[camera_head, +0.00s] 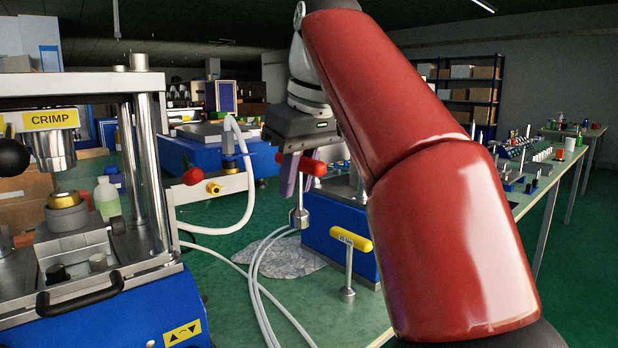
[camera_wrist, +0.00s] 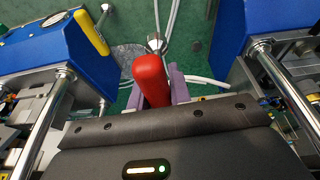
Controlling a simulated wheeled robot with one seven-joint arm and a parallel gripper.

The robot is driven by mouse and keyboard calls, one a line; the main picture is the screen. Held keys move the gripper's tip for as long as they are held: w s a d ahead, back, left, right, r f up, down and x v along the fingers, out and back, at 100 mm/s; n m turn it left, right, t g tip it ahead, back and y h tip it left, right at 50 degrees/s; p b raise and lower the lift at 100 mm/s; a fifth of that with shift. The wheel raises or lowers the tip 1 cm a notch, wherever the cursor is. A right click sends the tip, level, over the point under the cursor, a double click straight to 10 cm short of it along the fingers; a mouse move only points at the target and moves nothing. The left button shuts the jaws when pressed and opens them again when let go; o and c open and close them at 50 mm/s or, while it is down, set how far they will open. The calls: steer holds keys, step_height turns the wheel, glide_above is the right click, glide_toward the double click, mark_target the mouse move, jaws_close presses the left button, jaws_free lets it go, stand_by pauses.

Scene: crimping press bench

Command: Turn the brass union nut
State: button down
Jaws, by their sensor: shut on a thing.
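My gripper (camera_head: 297,182), with purple fingers, is shut on the red handle (camera_head: 313,168) of a T-shaped tool. Its steel socket end (camera_head: 299,218) hangs below, above the bench. In the wrist view the red handle (camera_wrist: 150,78) lies between the purple fingers, with the steel end (camera_wrist: 155,42) beyond it. A small brass-coloured fitting (camera_head: 214,188), perhaps the union nut, sits on a light block beside the press, left of my gripper and apart from it. A yellow-handled T-shaped tool (camera_head: 351,239) stands upright at the right.
The crimping press (camera_head: 105,85) fills the left, with a brass-topped part (camera_head: 66,199) under its head. A red ball knob (camera_head: 193,177) is close to the fitting. White hoses (camera_head: 250,262) loop over the green bench. A blue box (camera_head: 335,235) stands behind the yellow tool.

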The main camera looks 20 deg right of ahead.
steer(key=s+a+f+n+t+y+b, duration=0.15)
steer(key=a+n+t+y+b, duration=0.4)
steer(key=a+t+b, duration=0.55)
steer(key=d+t+y+b, duration=0.1)
steer(key=b, duration=0.1)
steer(key=s+d+f+n+t+y+b, duration=0.1)
steer(key=d+b, duration=0.1)
steer(key=s+d+t+y+b, duration=0.1)
steer(key=t+b, duration=0.1)
steer(key=shift+d+f+n, duration=0.3)
steer(key=shift+f+n, duration=0.05)
steer(key=shift+f, duration=0.05)
steer(key=shift+w, duration=0.1)
steer(key=shift+w+a, duration=0.25)
steer(key=shift+w, duration=0.45)
steer(key=shift+w+a, duration=0.3)
steer(key=shift+w, duration=0.4)
steer(key=shift+w+a, duration=0.25)
steer(key=shift+w, duration=0.45)
steer(key=shift+w+a, duration=0.2)
steer(key=shift+w, duration=0.35)
steer(key=shift+w+a, duration=0.2)
steer(key=shift+w, duration=0.3)
steer(key=shift+n, duration=0.3)
